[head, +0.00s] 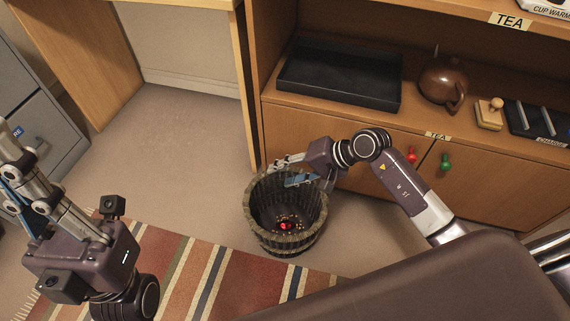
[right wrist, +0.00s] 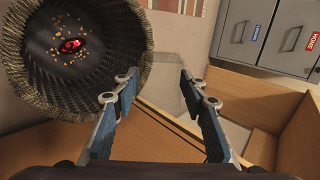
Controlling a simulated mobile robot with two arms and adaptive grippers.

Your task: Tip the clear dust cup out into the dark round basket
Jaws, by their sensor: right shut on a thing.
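The dark round basket (head: 287,241) stands on the floor in front of the cabinet; its woven inside also shows in the right wrist view (right wrist: 120,95). A red piece (head: 286,226) and several small tan bits lie on its bottom. My right gripper (head: 292,171) is over the basket's back rim, shut on the clear dust cup (right wrist: 168,70). The cup is see-through and faint between the fingers, so its exact tilt and contents are hard to make out. My left gripper (head: 18,192) is at the far left, away from the basket; its finger gap is unclear.
The wooden cabinet (head: 360,145) is close behind the basket, with a black tray (head: 340,75) and a brown teapot (head: 443,80) on its shelf. A striped rug (head: 225,285) lies in front. A grey filing cabinet (head: 45,120) is at left. Floor left of the basket is clear.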

